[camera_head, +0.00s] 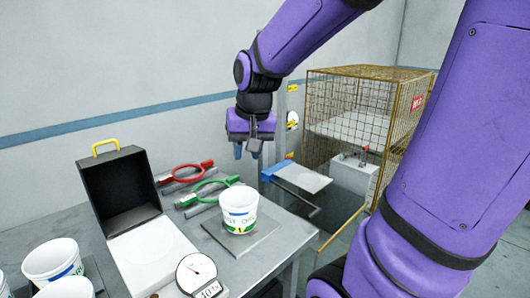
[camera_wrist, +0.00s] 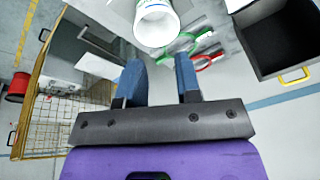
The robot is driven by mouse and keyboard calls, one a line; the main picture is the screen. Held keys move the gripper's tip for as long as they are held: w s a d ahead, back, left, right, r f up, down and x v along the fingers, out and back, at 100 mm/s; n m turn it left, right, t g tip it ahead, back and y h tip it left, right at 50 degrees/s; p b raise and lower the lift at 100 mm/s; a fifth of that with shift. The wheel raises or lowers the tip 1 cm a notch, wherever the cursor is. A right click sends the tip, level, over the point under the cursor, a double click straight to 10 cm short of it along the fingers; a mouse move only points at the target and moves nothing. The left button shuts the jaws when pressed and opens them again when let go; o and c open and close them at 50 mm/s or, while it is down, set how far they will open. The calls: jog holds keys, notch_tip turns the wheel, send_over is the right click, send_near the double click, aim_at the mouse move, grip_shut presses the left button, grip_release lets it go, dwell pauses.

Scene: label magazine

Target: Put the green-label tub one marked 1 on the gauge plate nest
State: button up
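A white tub (camera_head: 239,212) with green and blue on its label stands upright on a flat grey square plate (camera_head: 262,238) on the table; its lettering is too small to read surely, and I cannot make out a 1. The tub also shows at the top of the wrist view (camera_wrist: 156,28). My gripper (camera_head: 248,152) hangs in the air above and behind the tub, apart from it. Its two blue fingers are spread with nothing between them (camera_wrist: 160,80). More white tubs (camera_head: 52,262) with blue or green labels stand at the lower left, partly cut off.
An open black box (camera_head: 125,185) with a yellow handle stands left of the plate. Red (camera_head: 186,172) and green (camera_head: 205,193) ring-ended tools lie behind the tub. A dial gauge (camera_head: 196,272) is at the front. A wire cage (camera_head: 350,115) stands at the right.

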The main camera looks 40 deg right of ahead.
jog(key=s+a+r+n+t, duration=0.1)
jog(key=s+a+r+n, duration=0.1)
jog(key=s, duration=0.4)
jog(key=s+a+r+n+t, duration=0.1)
jog(key=s+a+r+n, duration=0.2)
jog(key=s, duration=0.3)
jog(key=shift+s+a+r, duration=0.25)
jog(key=shift+s+a, duration=0.1)
jog(key=shift+a, duration=0.2)
